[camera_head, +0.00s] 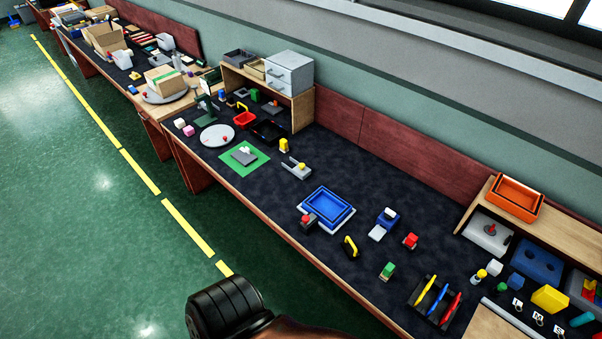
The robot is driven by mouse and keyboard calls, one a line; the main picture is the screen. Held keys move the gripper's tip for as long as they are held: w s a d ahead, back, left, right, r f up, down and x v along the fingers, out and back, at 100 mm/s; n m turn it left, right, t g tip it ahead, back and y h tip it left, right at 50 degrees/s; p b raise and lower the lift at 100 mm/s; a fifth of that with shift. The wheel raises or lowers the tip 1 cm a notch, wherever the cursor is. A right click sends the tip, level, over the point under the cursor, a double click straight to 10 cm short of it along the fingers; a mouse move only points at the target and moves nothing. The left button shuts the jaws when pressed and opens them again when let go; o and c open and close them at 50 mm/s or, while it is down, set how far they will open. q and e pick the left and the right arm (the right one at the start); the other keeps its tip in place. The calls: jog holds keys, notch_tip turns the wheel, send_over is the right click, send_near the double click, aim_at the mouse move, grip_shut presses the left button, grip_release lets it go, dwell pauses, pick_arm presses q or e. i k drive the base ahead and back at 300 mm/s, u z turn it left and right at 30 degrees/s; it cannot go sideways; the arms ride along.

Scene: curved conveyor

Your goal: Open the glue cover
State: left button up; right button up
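I cannot tell for sure which item is the glue, as everything on the long dark bench (290,215) is small in this view. A small upright yellow item (479,276) stands at the right part of the bench, beside a white block (494,267). Another yellow item (284,145) stands near the wooden shelf unit, above a grey piece (297,168). Whether either has a cover, open or shut, is too small to tell. Neither of my grippers shows in this view.
A blue tray (326,207), a red block (410,241), a green block (387,271) and a black pen tray (419,308) lie on the bench. An orange bin (516,197) sits on a wooden shelf at right. The back middle of the bench is clear.

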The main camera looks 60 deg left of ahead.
aim_at(301, 168)
jog(key=z, duration=0.05)
jog(key=i, duration=0.4)
jog(key=u, duration=2.1)
